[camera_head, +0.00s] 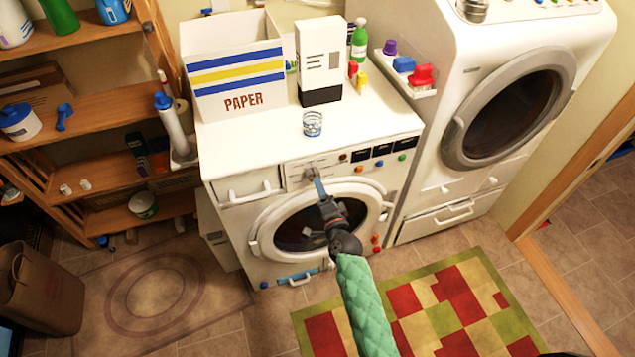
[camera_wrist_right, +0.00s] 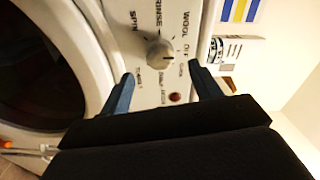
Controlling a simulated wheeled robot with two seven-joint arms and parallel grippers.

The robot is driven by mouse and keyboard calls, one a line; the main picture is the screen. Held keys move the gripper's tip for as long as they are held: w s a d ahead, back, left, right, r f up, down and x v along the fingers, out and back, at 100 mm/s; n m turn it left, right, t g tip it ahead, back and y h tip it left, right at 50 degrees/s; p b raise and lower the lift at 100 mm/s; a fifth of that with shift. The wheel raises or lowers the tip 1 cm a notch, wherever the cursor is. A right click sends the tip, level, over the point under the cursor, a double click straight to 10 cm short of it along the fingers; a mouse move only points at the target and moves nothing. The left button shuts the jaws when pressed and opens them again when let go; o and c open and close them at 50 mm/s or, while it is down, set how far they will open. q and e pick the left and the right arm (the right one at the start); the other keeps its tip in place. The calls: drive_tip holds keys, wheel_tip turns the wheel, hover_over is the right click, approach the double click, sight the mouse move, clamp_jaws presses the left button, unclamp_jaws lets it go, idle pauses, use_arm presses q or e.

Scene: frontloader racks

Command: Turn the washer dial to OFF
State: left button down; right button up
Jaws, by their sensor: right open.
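The washer (camera_head: 236,222) is the white front loader with a round door and a control panel on its upper front. Its grey dial (camera_head: 310,173) sits on that panel; in the right wrist view the dial (camera_wrist_right: 160,52) has printed labels around it, among them SPIN, RINSE, WOOL and OFF. I cannot tell surely which label the dial points at. My right gripper (camera_wrist_right: 161,73) is open, its two blue fingers reaching toward the dial, one to either side and apart from it. In the head view the right gripper (camera_head: 318,186) hides part of the door. My left gripper is not in view.
A PAPER box (camera_head: 235,104), a white carton (camera_head: 321,60) and a small glass (camera_head: 312,124) stand on the washer's top. A second machine (camera_head: 428,175) stands to the right. Wooden shelves (camera_head: 110,95) are at left, and a checkered rug (camera_head: 440,310) lies in front.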

drive_tip(key=s+d+f+n+g+h, duration=0.1)
drive_tip(key=s+f+n+g, duration=0.3)
drive_tip(key=f, duration=0.6)
drive_tip(key=s+d+f+n+g, duration=0.1)
drive_tip(key=s+f+n+g, duration=0.3)
drive_tip(key=f, duration=0.6)
drive_tip(key=s+d+f+n+g+h, duration=0.1)
drive_tip(key=s+f+n+g, duration=0.1)
drive_tip(key=s+f+n, duration=0.55)
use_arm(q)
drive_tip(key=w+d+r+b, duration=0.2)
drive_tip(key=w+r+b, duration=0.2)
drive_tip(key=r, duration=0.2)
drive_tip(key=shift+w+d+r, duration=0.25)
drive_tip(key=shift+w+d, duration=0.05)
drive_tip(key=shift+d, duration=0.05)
use_arm(e)
drive_tip(key=s+d+f+g+h, duration=0.1)
drive_tip(key=s+d+f, duration=0.4)
drive_tip(key=s+f, duration=0.2)
drive_tip(key=s+d+f+g+h, duration=0.1)
drive_tip(key=s+d+f, duration=0.3)
drive_tip(key=s+f, duration=0.4)
drive_tip(key=s+d+f+m+g+h, duration=0.1)
drive_tip(key=s+d+f+g, duration=0.2)
drive_tip(key=s+d+f, duration=0.2)
drive_tip(key=s+f, duration=0.3)
drive_tip(key=f, duration=0.1)
drive_tip(key=shift+d, duration=0.35)
